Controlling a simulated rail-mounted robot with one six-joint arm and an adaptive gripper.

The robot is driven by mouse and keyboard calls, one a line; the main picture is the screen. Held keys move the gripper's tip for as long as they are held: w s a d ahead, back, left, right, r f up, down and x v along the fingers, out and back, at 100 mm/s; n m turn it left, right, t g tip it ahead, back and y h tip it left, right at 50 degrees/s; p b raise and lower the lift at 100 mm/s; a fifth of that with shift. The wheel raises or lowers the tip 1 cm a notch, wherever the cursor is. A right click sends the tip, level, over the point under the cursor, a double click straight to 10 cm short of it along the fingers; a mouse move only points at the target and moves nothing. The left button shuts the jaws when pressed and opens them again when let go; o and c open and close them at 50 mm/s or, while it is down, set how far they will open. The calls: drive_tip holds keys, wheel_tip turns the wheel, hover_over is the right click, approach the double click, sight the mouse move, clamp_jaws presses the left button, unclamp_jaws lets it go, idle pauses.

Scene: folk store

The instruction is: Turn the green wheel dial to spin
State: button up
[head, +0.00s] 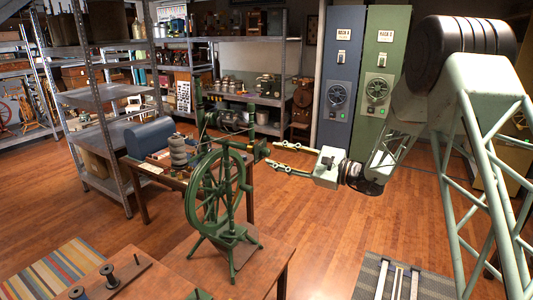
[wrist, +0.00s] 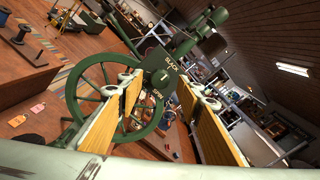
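The green spinning wheel (head: 218,188) stands upright on a wooden table in the head view. In the wrist view its large spoked rim (wrist: 76,92) is behind my left finger. A round green dial (wrist: 165,77), marked SLACK and SPIN with a pale line on its face, shows between my fingers. My gripper (head: 272,154) is to the right of the wheel's upper part, pointing left at it. In the wrist view the gripper (wrist: 160,88) is open, its two yellow-padded fingers wide apart and empty. I cannot tell whether a fingertip touches the dial.
A wooden table (head: 188,258) carries the wheel. A bench with a blue domed box (head: 149,138) stands behind it. A board with dark spools (head: 108,275) is at the front left. Blue (head: 348,60) and green (head: 382,65) cabinets stand behind. The floor right of the wheel is mostly clear.

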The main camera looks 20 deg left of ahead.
sight(269, 153)
drive_tip(key=shift+w+a, duration=0.2)
drive_tip(key=shift+a, duration=0.95)
drive_tip(key=shift+w+a, duration=0.2)
drive_tip(key=shift+a, duration=0.95)
drive_tip(key=c, duration=0.9)
